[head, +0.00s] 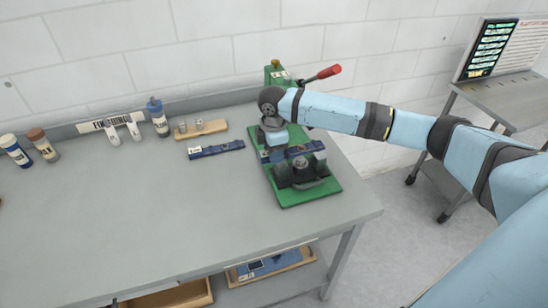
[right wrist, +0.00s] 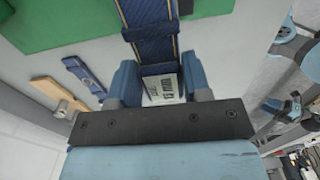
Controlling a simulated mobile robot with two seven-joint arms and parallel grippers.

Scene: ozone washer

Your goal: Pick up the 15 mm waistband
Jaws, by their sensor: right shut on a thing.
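My right gripper (head: 277,138) is over the green press on the workbench, pointing down. It is shut on a navy blue waistband (head: 304,149), which lies across the gap between its fingers. In the right wrist view the same waistband (right wrist: 153,45) has yellow edges and a white label, whose print I cannot read. The two blue fingers of the right gripper (right wrist: 164,88) are on either side of the label end. A second navy strip with a white label (head: 216,149) lies flat on the bench, left of the press. I cannot tell the widths. My left gripper is out of view.
The green press (head: 309,191) has a red-knobbed lever (head: 322,73). A wooden block with metal pieces (head: 201,129) is behind the second strip. Bottles (head: 158,117) stand along the back edge. The bench's left and front (head: 130,210) are clear. A grey cart (head: 495,98) stands right.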

